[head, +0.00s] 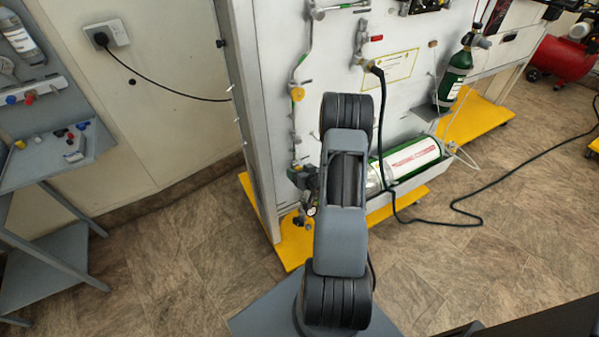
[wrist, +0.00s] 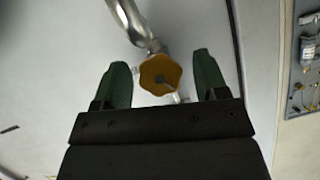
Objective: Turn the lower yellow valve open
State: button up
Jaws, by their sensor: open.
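A yellow-orange, scalloped valve knob (wrist: 160,74) is in the middle of the wrist view, at the lower end of a curved metal pipe (wrist: 132,20). My gripper (wrist: 161,68) is open, with one green finger on each side of the knob. Gaps show between the knob and both fingers, the left one narrower. In the head view a yellow valve (head: 297,93) sits on a thin pipe on the white panel (head: 335,60). I cannot tell if it is the same knob. My arm hides part of the panel below, and my fingers are not clear there.
A green and white cylinder (head: 412,158) lies at the panel's foot, and a black hose (head: 382,130) hangs beside my arm. A yellow base (head: 290,243) juts out over the floor. A grey shelf rack (head: 50,150) stands at the left, with clear floor between.

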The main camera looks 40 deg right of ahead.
jog(key=shift+c, duration=0.4)
jog(key=c, duration=0.9)
jog(key=shift+o, duration=0.2)
jog(key=n+h+b, duration=0.1)
jog(key=b, duration=0.2)
jog(key=shift+w+f+n, duration=0.1)
jog(key=shift+f+n, duration=0.2)
jog(key=shift+f, duration=0.1)
jog(key=shift+r+n+h+b, duration=0.15)
jog(key=shift+n+h+b, duration=0.45)
jog(key=shift+b, duration=0.65)
jog(key=shift+r, duration=0.25)
jog(key=o, duration=0.9)
jog(key=shift+o, duration=0.2)
